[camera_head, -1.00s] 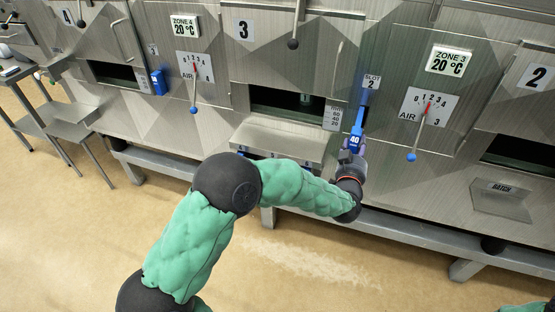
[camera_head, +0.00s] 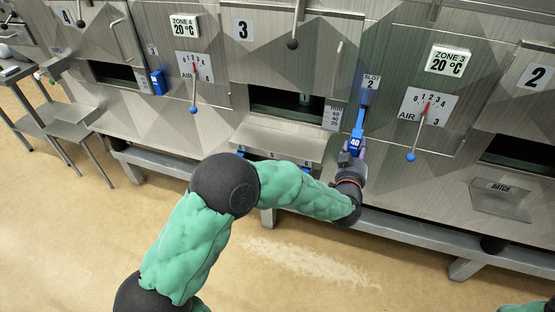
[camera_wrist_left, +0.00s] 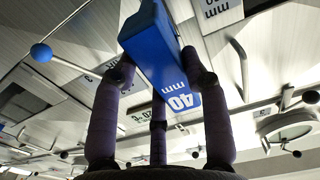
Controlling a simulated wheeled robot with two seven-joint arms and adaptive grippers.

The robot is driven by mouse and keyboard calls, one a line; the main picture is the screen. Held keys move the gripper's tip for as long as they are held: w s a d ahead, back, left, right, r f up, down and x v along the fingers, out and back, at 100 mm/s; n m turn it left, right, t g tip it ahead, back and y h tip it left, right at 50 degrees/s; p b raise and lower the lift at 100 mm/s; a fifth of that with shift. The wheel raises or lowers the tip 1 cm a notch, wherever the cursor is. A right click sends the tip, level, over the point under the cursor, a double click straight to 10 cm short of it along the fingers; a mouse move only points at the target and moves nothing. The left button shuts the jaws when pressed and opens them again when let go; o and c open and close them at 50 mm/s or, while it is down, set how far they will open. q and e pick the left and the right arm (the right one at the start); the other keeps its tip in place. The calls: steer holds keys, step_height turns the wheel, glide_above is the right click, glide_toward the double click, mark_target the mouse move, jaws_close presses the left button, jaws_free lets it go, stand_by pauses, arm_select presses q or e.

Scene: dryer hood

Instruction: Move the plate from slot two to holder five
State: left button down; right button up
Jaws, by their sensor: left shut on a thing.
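The blue plate (camera_head: 357,133) carries a "40" label and stands upright just below the "SLOT 2" sign (camera_head: 371,82). My left gripper (camera_head: 352,158) is shut on its lower end. In the left wrist view the fingers of my left gripper (camera_wrist_left: 160,85) close around the blue plate (camera_wrist_left: 152,42), with its "40 mm" label facing the camera. I cannot tell whether its upper end still sits in the slot. The holders are on the shelf (camera_head: 285,139) below opening 3; small blue parts show at its front edge, partly hidden behind my left arm. My right gripper is out of view.
A blue-knobbed air lever (camera_head: 412,155) hangs to the right of the plate. A "mm" scale plate (camera_head: 333,117) is just left of it. Another blue plate (camera_head: 159,82) stands further left. A steel rail (camera_head: 420,232) runs below.

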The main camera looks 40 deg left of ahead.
arm_select(q)
steer(key=shift+r, duration=0.1)
steer(key=shift+p+v, duration=0.35)
steer(key=shift+v, duration=1.35)
steer(key=shift+s+d, duration=0.1)
steer(key=p+v, duration=0.2)
steer(key=v, duration=0.7)
steer(key=shift+s, duration=0.4)
